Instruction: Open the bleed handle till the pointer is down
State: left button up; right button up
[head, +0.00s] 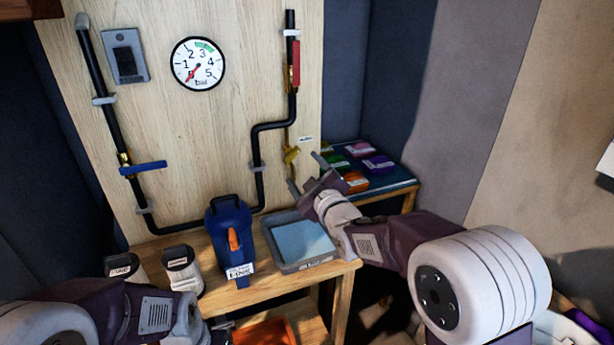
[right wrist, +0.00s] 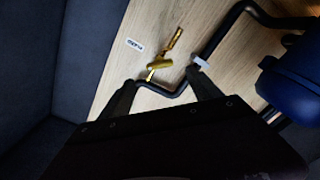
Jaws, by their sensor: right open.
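The small yellow bleed handle (head: 291,155) is on the thin pipe on the right of the wooden panel, beside a small label (head: 305,138). In the right wrist view the handle (right wrist: 160,66) lies crosswise below its brass fitting (right wrist: 174,40). My right gripper (head: 305,171) is open and empty, just in front of the handle, which shows between its fingers (right wrist: 162,82); I cannot tell if they touch. The round gauge (head: 198,63) has its red pointer (head: 191,75) aimed down and left, below the 1. My left gripper (head: 218,325) is low at the left, its fingers unclear.
A red lever (head: 296,63) and a blue lever (head: 143,168) sit on the black pipes. A blue jug (head: 231,240), a grey tray (head: 290,266) and two jars stand on the wooden bench below. Coloured boxes (head: 377,164) lie on a shelf right of the panel.

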aim_at(296, 155)
jog(key=shift+v, duration=0.85)
jog(key=shift+m, duration=0.4)
jog(key=c, duration=0.9)
jog(key=m, duration=0.2)
jog(key=r+m, duration=0.1)
jog(key=m, duration=0.1)
jog(key=shift+m, duration=0.4)
jog(key=w+m+p, duration=0.2)
jog(key=m+p, duration=0.1)
jog(key=m, duration=0.1)
jog(key=w+a+m+p, duration=0.1)
jog(key=w+m+p, duration=0.1)
jog(key=m+p, duration=0.2)
jog(key=w+m+p, duration=0.2)
jog(key=m+p, duration=0.2)
jog(key=shift+w+a+r, duration=0.15)
jog(key=shift+w+a, duration=0.1)
jog(key=shift+w, duration=0.1)
jog(key=x, duration=0.5)
jog(key=shift+f, duration=0.4)
